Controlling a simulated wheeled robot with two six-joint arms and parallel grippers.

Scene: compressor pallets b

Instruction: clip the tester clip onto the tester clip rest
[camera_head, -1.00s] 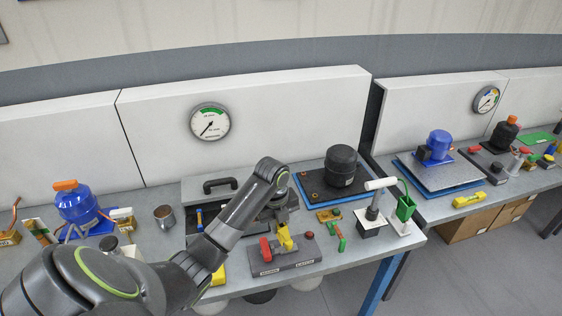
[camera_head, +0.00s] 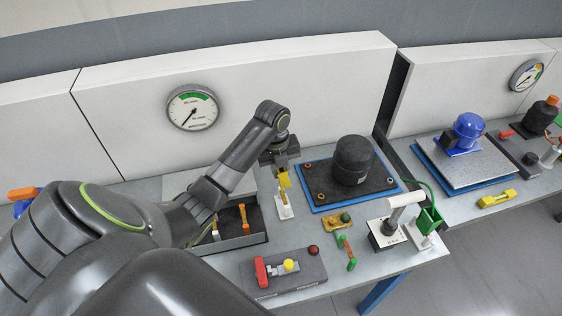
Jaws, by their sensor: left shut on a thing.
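My left gripper (camera_head: 281,168) is shut on a small yellow piece (camera_head: 283,180), which I take to be the tester clip. It holds the piece just over a small white upright with a flat foot (camera_head: 284,209), probably the tester clip rest. The yellow piece overlaps the top of the white upright in this view; I cannot tell whether it grips it or only hangs before it. The jaws are partly hidden by the wrist. My right gripper is not in view.
A grey tester block (camera_head: 291,280) with a red clamp lies in front. A black compressor (camera_head: 354,161) stands on a blue-edged plate (camera_head: 320,196) to the right. An open toolbox (camera_head: 240,243) is left of the upright. A white-topped stand (camera_head: 386,235) and green holder (camera_head: 429,221) stand at the right.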

